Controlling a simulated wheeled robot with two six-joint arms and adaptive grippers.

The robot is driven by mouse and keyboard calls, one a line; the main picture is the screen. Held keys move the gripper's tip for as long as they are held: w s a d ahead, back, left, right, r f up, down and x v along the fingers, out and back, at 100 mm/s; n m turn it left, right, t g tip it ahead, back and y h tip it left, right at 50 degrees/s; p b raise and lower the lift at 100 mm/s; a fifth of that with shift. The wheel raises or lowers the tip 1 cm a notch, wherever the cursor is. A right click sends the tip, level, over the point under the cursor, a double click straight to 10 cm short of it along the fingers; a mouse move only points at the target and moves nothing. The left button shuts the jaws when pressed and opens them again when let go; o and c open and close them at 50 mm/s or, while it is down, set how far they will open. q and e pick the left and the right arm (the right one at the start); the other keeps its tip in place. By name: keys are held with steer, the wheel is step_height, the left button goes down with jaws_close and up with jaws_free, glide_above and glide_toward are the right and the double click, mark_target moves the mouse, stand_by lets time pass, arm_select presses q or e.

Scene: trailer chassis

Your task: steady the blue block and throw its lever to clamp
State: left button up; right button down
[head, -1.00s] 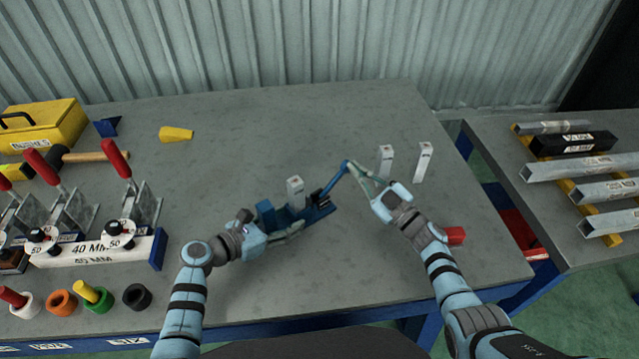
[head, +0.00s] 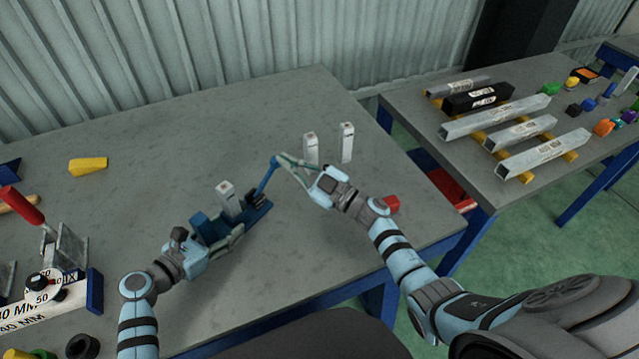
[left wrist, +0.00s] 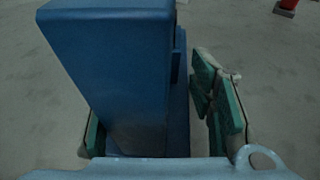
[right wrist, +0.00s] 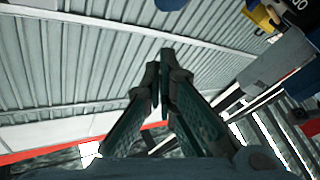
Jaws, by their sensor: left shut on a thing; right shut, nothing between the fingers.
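The blue block (head: 202,226) stands on a long blue base on the grey table; it also fills much of the left wrist view (left wrist: 120,60). My left gripper (head: 208,244) is shut on the block, with a green pad on either side of it in the left wrist view. The blue lever (head: 266,178) rises from the base's far right end, tilted up and to the right. My right gripper (head: 281,161) is shut and empty, its fingertips at the lever's top end; whether they touch it I cannot tell. In the right wrist view its fingers (right wrist: 160,80) meet.
A pale upright post (head: 229,196) stands at the blue base. Two similar posts (head: 311,150) (head: 347,142) stand behind my right gripper. A yellow piece (head: 88,166) lies at the back left. A second table (head: 400,100) holds metal bars.

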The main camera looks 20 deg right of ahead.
steer(key=v, duration=1)
steer(key=shift+s+r, duration=0.1)
steer(key=shift+s, duration=0.05)
